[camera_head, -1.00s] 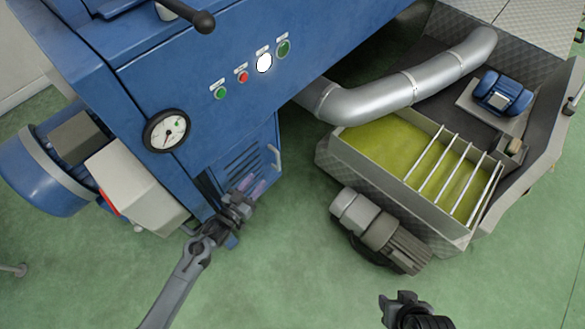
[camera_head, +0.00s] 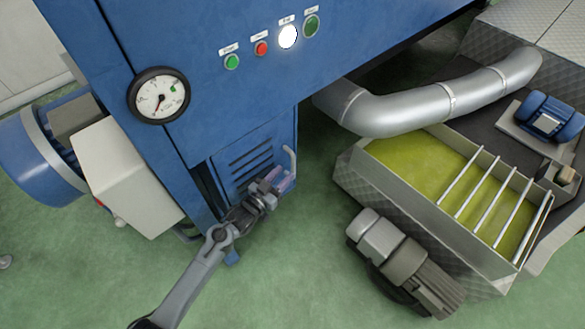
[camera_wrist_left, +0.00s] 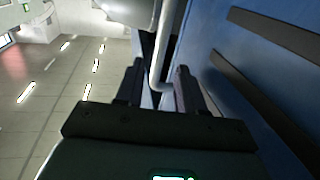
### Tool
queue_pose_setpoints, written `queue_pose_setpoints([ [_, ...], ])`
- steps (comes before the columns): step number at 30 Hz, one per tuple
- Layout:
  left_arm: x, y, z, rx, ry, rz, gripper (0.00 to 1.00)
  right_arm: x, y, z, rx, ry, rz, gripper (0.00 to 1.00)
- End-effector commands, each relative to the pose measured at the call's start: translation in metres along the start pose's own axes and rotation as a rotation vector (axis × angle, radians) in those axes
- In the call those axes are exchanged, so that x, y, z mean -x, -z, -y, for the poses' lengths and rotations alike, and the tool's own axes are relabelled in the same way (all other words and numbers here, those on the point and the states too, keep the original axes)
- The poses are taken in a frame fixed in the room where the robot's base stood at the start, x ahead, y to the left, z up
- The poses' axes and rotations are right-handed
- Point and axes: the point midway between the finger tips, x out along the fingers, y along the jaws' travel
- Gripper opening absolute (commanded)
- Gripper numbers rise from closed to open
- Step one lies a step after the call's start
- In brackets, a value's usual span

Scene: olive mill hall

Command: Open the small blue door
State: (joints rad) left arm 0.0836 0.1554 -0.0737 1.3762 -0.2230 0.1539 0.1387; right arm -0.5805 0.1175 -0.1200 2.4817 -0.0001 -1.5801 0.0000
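The small blue door (camera_head: 236,166) is a slatted panel low on the big blue machine, and it looks shut. Its pale upright bar handle (camera_head: 291,160) is at the door's right edge. My left gripper (camera_head: 284,181) is at the lower part of the handle. Clear gaps show beside the bar. The slatted blue door (camera_wrist_left: 265,75) fills the right side there. My right gripper is out of view.
A silver pipe (camera_head: 420,103) and a metal trough (camera_head: 435,200) of yellow-green liquid stand to the right, with a grey motor (camera_head: 405,262) in front. A pale box (camera_head: 125,180) is left of the door. Green floor (camera_head: 290,270) is free in front.

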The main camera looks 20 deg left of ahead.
Motion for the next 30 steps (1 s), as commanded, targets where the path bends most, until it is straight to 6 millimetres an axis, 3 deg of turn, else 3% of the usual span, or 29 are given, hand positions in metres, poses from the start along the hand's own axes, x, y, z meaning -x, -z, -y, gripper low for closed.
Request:
queue_pose_setpoints([
  [6, -0.035, -0.003, -0.001, 0.0, -0.001, -0.003, 0.38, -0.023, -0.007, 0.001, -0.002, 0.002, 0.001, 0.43],
  [12, -0.053, -0.002, 0.0, 0.0, 0.0, -0.001, 0.38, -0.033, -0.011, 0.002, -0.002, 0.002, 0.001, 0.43],
  [24, -0.059, 0.0, -0.001, 0.0, 0.0, 0.0, 0.38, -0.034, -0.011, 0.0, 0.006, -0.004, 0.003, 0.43],
  [26, -0.059, 0.0, -0.001, 0.0, 0.0, 0.0, 0.32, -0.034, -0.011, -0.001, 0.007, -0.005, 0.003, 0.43],
  [30, -0.059, 0.0, -0.001, 0.0, 0.0, 0.0, 0.1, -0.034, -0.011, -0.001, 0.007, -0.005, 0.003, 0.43],
])
